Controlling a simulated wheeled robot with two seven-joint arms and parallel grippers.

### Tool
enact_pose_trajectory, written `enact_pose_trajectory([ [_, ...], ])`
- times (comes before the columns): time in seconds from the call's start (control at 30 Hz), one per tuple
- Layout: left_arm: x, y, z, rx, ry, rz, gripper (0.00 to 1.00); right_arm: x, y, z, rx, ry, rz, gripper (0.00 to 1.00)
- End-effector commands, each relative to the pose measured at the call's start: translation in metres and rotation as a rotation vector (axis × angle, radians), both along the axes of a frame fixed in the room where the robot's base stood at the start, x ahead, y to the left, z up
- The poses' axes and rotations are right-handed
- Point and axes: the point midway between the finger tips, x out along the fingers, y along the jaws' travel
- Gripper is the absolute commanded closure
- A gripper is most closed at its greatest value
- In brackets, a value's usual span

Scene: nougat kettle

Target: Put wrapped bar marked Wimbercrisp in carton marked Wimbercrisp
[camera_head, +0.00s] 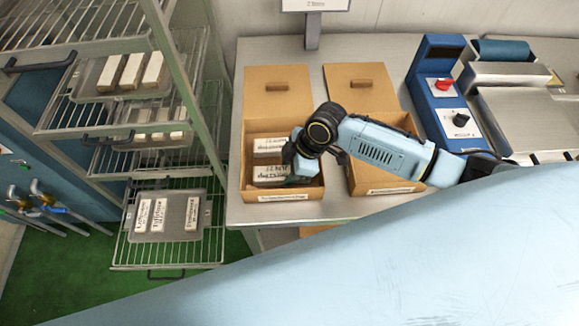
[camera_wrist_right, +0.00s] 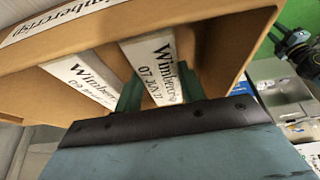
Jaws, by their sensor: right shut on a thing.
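The carton marked Wimbercrisp stands open on the table in the head view (camera_head: 246,178); its label reads clearly in the right wrist view (camera_wrist_right: 62,22). My right gripper (camera_wrist_right: 158,92) reaches into this carton and is shut on a wrapped bar marked Wimbercrisp (camera_wrist_right: 154,66). The held bar is inside the carton walls, beside another Wimbercrisp bar (camera_wrist_right: 82,76); whether it touches the bottom is hidden. In the head view, white bars (camera_head: 269,146) show in the carton beside my right gripper (camera_head: 290,174). My left gripper is out of view.
A second open carton (camera_head: 371,78) stands to the right, partly behind my right arm. A blue machine with knobs (camera_head: 437,62) is further right. At left, a wire rack holds trays with several bars, including a low tray (camera_head: 175,230).

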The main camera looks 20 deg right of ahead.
Motion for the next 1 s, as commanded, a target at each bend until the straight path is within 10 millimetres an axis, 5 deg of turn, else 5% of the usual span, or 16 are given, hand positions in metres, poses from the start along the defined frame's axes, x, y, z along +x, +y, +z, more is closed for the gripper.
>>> enact_pose_trajectory([
  [0.27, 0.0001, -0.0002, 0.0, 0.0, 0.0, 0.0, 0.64, 0.0, 0.0004, 0.0001, 0.001, -0.001, 0.001, 0.87],
  [0.3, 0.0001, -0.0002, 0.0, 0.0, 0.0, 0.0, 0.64, 0.0, 0.0004, 0.0001, 0.001, -0.001, 0.001, 0.57],
  [0.47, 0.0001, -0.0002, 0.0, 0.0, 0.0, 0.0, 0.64, 0.0, 0.0002, 0.0, 0.001, -0.001, 0.001, 0.36],
  [0.67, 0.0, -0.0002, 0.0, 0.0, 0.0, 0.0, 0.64, -0.0001, 0.0002, -0.0001, 0.0, 0.0, 0.001, 0.35],
  [0.8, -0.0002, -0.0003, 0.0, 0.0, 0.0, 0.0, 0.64, -0.0003, -0.0001, -0.0005, -0.001, 0.001, 0.0, 0.17],
  [1.0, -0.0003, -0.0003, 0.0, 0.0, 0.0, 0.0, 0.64, -0.0003, -0.0001, -0.0004, -0.001, 0.001, 0.0, 0.17],
])
